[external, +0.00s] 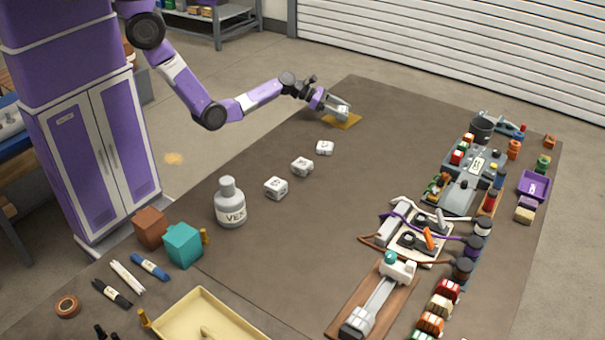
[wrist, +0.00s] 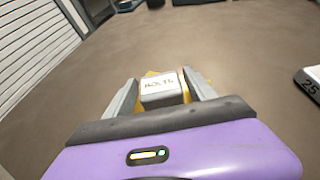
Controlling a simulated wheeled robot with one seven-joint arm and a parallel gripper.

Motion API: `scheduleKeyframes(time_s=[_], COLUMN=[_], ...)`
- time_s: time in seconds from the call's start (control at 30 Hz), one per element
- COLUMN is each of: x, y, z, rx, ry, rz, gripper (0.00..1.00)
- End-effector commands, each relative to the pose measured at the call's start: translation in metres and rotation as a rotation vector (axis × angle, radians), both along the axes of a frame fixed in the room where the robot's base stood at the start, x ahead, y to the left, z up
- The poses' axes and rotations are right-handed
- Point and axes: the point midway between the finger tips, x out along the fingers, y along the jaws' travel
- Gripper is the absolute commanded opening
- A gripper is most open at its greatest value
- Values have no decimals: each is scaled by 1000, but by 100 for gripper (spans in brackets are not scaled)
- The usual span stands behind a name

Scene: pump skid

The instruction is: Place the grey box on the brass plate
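The grey box (wrist: 161,91) has a pale top with dark lettering, apparently "BOLTS". In the wrist view it sits between the two fingers of my gripper (wrist: 160,82). Yellow shows behind it and between it and the right finger, so the fingers look slightly apart from it. In the external view the box (external: 342,111) is at my gripper (external: 340,106), over the brass plate (external: 352,123) near the table's far edge. The plate's edge also shows in the wrist view (wrist: 186,92). The box appears to rest on the plate; its underside is hidden.
Several white labelled blocks (external: 302,167) lie in a row nearer the camera. A grey bottle (external: 230,207) and a teal box (external: 183,245) stand at left. The table's right side is crowded with fixtures and a purple tray (external: 534,186). The middle is clear.

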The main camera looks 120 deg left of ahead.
Motion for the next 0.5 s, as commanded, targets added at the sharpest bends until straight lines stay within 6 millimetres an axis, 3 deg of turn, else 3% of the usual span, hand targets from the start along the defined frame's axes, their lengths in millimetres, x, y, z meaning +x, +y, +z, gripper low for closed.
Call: scheduleKeyframes(time_s=[0.4, 0.5], x=[-1, -10], y=[0, -4], z=[4, 7], rx=[1, -1], ry=[-1, 0], rz=[1, 1], gripper=[72, 72])
